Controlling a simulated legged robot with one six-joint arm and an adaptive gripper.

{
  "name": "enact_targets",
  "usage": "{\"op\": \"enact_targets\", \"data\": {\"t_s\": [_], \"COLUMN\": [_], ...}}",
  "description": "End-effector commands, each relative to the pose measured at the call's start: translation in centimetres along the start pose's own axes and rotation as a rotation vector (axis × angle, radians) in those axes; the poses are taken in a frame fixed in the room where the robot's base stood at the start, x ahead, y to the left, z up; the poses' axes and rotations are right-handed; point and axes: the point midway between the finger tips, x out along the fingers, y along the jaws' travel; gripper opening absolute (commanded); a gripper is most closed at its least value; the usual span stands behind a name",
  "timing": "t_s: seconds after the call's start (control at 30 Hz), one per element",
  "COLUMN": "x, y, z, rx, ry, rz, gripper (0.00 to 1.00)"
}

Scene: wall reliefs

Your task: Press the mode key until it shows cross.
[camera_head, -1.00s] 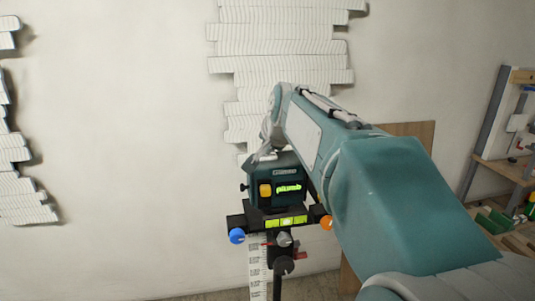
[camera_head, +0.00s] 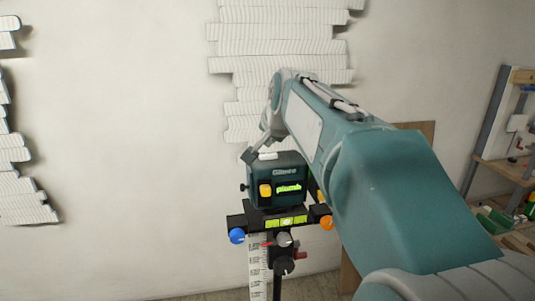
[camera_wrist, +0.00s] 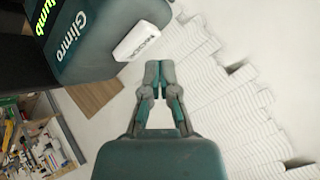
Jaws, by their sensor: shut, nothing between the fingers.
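The dark teal laser level (camera_head: 278,180) stands on a tripod head, and its green display (camera_head: 289,188) reads "plumb". The white mode key (camera_head: 268,156) sits on its top and shows in the wrist view (camera_wrist: 141,42) with lettering on its face. My gripper (camera_head: 247,156) is shut and empty, at the top left edge of the level in the head view. In the wrist view its fingertips (camera_wrist: 159,68) are close together beside the key, with a small gap in the picture. I cannot tell the exact depth between them.
An orange-yellow knob (camera_head: 265,190) is on the level's front. Blue (camera_head: 237,236) and orange (camera_head: 326,223) knobs flank the tripod head, with a bubble vial (camera_head: 287,222) between. White wall reliefs (camera_head: 280,50) are behind. A workbench (camera_head: 505,175) stands at right.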

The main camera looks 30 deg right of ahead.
Motion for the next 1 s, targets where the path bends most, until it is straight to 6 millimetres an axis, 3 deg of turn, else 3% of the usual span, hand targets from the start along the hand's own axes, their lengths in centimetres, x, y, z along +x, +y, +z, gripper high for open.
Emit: {"op": "enact_targets", "data": {"t_s": [0.53, 1.0], "x": [-3.1, -3.3], "y": [-2.3, -2.4], "z": [-2.3, -2.4], "rx": [0.0, 0.0], "ry": [0.001, 0.001], "rz": [0.0, 0.0], "gripper": [0.0, 0.0]}}
